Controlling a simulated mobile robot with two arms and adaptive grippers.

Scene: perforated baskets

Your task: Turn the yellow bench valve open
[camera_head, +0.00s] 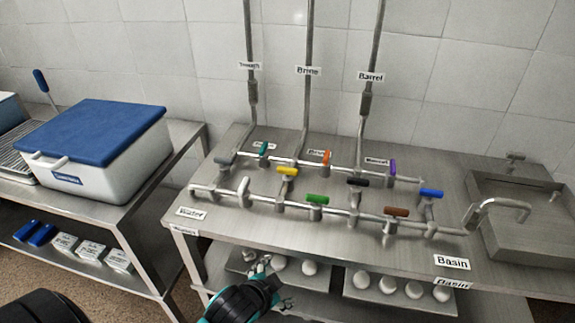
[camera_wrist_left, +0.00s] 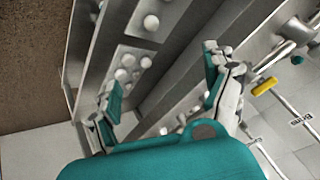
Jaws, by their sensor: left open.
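The yellow valve handle (camera_head: 287,172) sits on the pipework on the steel bench, between the back and front pipe runs. It lies roughly crosswise in the head view, below the pipe labelled Brine. It also shows at the right of the left wrist view (camera_wrist_left: 265,86). My left gripper (camera_head: 272,284) is open and empty. It is in front of the bench's front edge, below and apart from the yellow handle. Its two spread fingers show in the left wrist view (camera_wrist_left: 163,85). My right gripper is in neither view.
Other handles crowd the pipes: white (camera_head: 243,190), green (camera_head: 317,199), orange (camera_head: 326,157), black (camera_head: 358,182), brown (camera_head: 396,211) and blue (camera_head: 431,193). A sink (camera_head: 520,220) is at right. A blue-lidded cooler (camera_head: 95,150) stands on the left table. Trays with round items sit below the bench.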

